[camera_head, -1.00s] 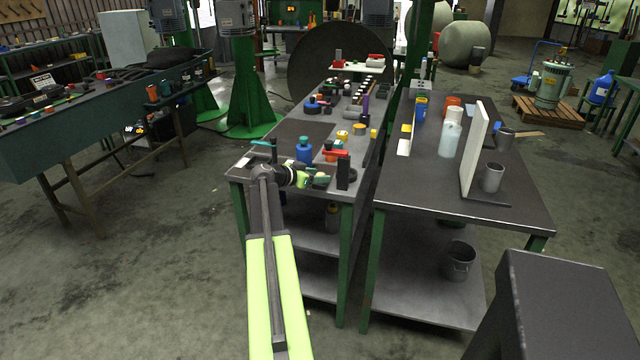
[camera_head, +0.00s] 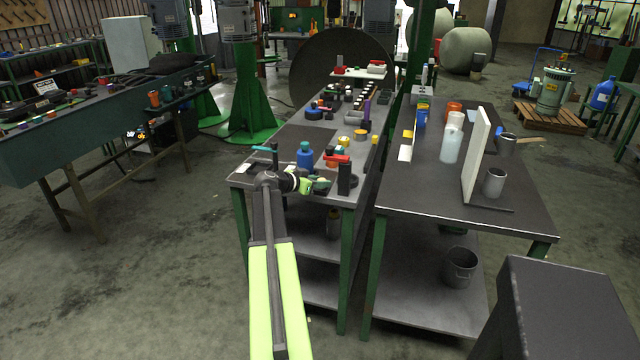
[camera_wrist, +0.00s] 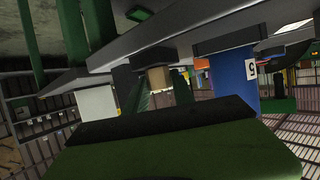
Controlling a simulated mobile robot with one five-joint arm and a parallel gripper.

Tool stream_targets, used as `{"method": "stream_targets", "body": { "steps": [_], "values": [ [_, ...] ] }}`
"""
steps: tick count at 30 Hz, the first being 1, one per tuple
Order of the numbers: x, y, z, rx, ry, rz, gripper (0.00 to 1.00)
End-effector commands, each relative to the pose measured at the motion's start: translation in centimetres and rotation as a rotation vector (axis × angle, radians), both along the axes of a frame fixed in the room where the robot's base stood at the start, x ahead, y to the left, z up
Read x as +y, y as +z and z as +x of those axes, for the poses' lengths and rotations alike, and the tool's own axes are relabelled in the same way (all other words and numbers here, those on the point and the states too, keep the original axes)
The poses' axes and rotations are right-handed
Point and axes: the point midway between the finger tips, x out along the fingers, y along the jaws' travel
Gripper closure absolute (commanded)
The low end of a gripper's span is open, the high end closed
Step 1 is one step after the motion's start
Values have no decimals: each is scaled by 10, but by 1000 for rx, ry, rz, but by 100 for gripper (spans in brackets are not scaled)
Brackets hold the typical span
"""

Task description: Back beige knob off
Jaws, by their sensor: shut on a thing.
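My gripper (camera_head: 320,185) is low over the near end of the left steel workbench (camera_head: 262,180), just left of a black upright block (camera_head: 344,178). In the wrist view a dark-edged green part of my gripper fills the bottom, and the picture is upside down. A small beige knob (camera_wrist: 158,78) shows just past that edge, against dark parts. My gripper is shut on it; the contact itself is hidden. In the head view the knob is too small and covered to make out.
A second bench (camera_head: 430,200) with a white upright panel (camera_head: 475,155) stands to the right.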

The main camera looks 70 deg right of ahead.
Motion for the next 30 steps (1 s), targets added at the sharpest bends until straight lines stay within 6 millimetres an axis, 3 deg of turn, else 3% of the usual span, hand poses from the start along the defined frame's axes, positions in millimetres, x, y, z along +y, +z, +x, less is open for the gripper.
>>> {"method": "stream_targets", "body": {
  "steps": [11, 30],
  "values": [
    [-8, -1, -8, -1, 97, 3, 100],
    [-10, 0, -9, -7, 642, 0, 100]
  ]
}}
